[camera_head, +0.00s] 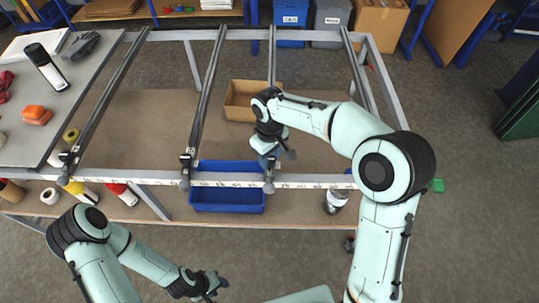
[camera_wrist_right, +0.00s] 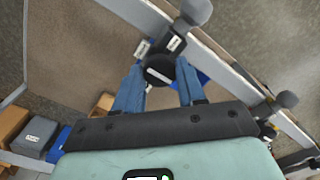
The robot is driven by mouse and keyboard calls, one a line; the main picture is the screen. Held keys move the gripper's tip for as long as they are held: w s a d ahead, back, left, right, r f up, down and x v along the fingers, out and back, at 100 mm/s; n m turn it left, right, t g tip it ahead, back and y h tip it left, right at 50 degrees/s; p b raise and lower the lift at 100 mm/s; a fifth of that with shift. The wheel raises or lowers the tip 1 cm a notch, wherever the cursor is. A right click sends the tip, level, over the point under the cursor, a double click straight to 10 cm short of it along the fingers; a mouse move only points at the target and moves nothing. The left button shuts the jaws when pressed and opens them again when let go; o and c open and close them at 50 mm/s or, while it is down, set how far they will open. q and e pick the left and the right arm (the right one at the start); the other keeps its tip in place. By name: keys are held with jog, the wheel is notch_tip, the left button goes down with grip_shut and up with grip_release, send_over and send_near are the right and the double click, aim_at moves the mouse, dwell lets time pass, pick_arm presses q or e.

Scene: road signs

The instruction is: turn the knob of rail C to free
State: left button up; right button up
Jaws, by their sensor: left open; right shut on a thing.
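Several dark rails cross a grey frame; the third from the left (camera_head: 272,55) runs down to my right gripper (camera_head: 268,158). I take it for rail C, but its letter is not legible. In the right wrist view, the blue fingers of my right gripper (camera_wrist_right: 160,88) are shut on a round black knob (camera_wrist_right: 158,69) with a pale marking, one finger on each side. A grey ball-ended handle (camera_wrist_right: 196,10) is just beyond it. In the head view the gripper mostly hides the knob. My left gripper (camera_head: 216,285) is open and empty, low and in front of the frame.
A blue bin (camera_head: 228,202) sits on the lower shelf under the front bar. A cardboard box (camera_head: 240,102) is behind it. Another rail's ball handle (camera_wrist_right: 287,99) is at right.

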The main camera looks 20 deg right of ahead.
pick_arm(q)
jog(key=shift+w+r, duration=0.1)
pick_arm(e)
jog(key=n+p, duration=0.1)
jog(key=n, duration=0.2)
jog(key=shift+r+n, duration=0.1)
jog(key=shift+n, duration=0.3)
jog(key=n, duration=0.2)
jog(key=shift+n, duration=0.3)
jog(key=n, duration=0.5)
jog(key=shift+n, duration=0.3)
pick_arm(q)
jog(key=shift+w+r, duration=0.8)
jog(key=shift+w, duration=0.25)
pick_arm(e)
jog(key=n, duration=0.6)
jog(key=o, duration=1.1)
jog(key=shift+c, duration=0.2)
